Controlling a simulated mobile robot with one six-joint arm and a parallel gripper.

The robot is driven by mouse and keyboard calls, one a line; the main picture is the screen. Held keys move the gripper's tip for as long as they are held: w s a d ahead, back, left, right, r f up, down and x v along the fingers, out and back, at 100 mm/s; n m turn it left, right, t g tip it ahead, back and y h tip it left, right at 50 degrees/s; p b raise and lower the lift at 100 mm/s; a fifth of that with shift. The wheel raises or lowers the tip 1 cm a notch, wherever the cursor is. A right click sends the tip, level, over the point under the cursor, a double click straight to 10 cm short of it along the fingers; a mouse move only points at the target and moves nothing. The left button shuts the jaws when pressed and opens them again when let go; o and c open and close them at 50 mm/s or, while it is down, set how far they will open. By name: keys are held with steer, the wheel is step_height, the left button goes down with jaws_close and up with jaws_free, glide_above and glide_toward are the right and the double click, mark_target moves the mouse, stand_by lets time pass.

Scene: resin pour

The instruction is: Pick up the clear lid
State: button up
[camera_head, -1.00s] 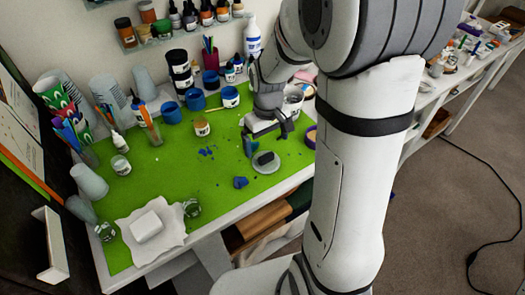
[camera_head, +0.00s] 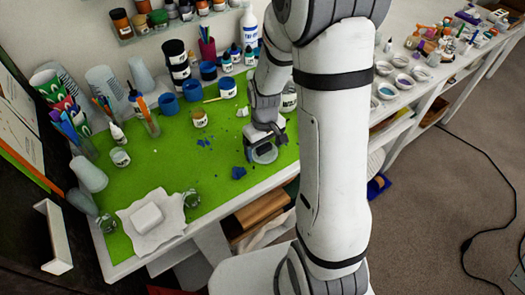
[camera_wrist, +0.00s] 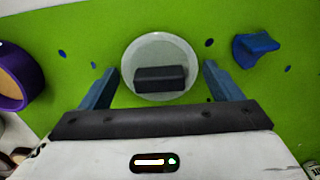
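The clear lid (camera_wrist: 135,58) is a round translucent disc with a dark block-shaped handle (camera_wrist: 160,78) on top. It lies flat on the green mat (camera_wrist: 285,110). My gripper (camera_wrist: 160,70) is open in the wrist view, with one blue finger on each side of the lid and visible gaps between. Nothing is between the fingers but the lid and its handle. In the head view my gripper (camera_head: 263,143) is low over the lid (camera_head: 264,154), covering much of it. Finger contact with the lid is not visible.
A blue chunk (camera_head: 238,173) lies left of the lid, with small blue bits around. A purple-rimmed round item (camera_wrist: 12,75) is at the wrist view's left edge. Jars and blue cups (camera_head: 168,104) stand further back. A white block on paper (camera_head: 148,217) is at front left.

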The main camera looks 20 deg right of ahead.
steer(key=c, duration=0.6)
steer(key=shift+c, duration=0.2)
